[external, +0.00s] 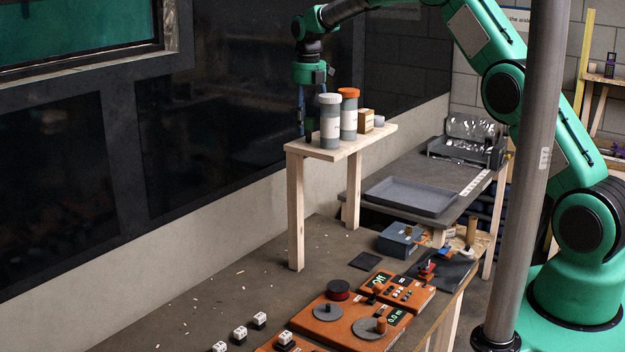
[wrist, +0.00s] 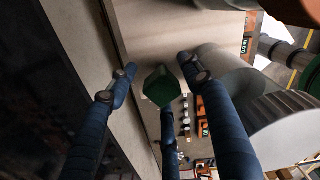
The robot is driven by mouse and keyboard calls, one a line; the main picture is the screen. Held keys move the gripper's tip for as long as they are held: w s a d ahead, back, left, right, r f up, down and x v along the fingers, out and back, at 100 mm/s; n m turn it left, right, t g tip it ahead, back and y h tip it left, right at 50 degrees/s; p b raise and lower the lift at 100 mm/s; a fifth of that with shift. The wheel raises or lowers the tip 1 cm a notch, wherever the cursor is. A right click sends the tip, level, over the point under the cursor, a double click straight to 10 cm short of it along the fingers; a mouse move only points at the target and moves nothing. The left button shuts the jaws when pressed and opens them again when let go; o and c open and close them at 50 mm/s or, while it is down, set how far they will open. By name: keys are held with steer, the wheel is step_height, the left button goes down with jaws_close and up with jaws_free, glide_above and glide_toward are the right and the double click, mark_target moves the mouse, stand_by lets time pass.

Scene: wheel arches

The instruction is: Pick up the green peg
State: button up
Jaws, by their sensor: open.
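The green peg (wrist: 161,86) shows dark green in the wrist view, between the blue fingers of my gripper (wrist: 157,66). In the external view a dark peg shape (external: 309,125) stands at the left end of the small raised wooden shelf (external: 345,149). My gripper (external: 308,117) points down over that end, its fingers around the peg. The fingers are open, with gaps to the peg visible on the left and right in the wrist view. The peg's lower part is hidden in the wrist view.
A white-capped bottle (external: 330,122) stands close to the right of my gripper. An orange-capped bottle (external: 349,115), a small wooden box (external: 366,121) and a grey cup (external: 379,121) stand further right. The dark wall is close on the left. Orange panels (external: 345,318) lie on the table below.

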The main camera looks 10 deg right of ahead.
stand_by(0.5)
steer(key=c, duration=1.2)
steer(key=shift+o, duration=0.2)
steer(key=shift+o, duration=0.2)
steer(key=shift+r+b, duration=0.4)
steer(key=shift+r, duration=4.6)
